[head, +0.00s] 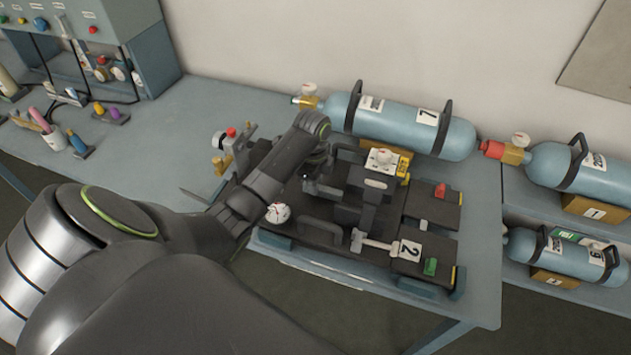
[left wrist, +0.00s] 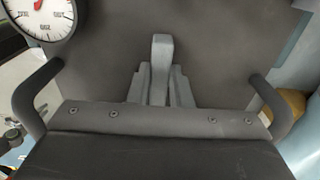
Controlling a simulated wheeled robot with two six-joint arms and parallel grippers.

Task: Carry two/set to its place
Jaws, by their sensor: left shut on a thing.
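The set marked 2 (head: 408,252) is a dark board with black handles, a white round gauge and red and green blocks. It lies on the bench at the front right. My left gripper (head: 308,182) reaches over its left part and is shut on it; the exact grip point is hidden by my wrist. In the left wrist view a dark plate (left wrist: 100,82) fills the picture, with a grey upright piece (left wrist: 160,75) in its middle and curved dark bars at both sides. A gauge (left wrist: 42,14) shows at the upper left. My right gripper is not in view.
A blue cylinder marked 7 (head: 400,126) lies behind the set. More blue cylinders (head: 566,166) lie on the shelves at right. A red-knobbed valve fitting (head: 232,142) stands left of my wrist. A panel (head: 95,25) and small tools stand on the bench (head: 190,105) at the far left.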

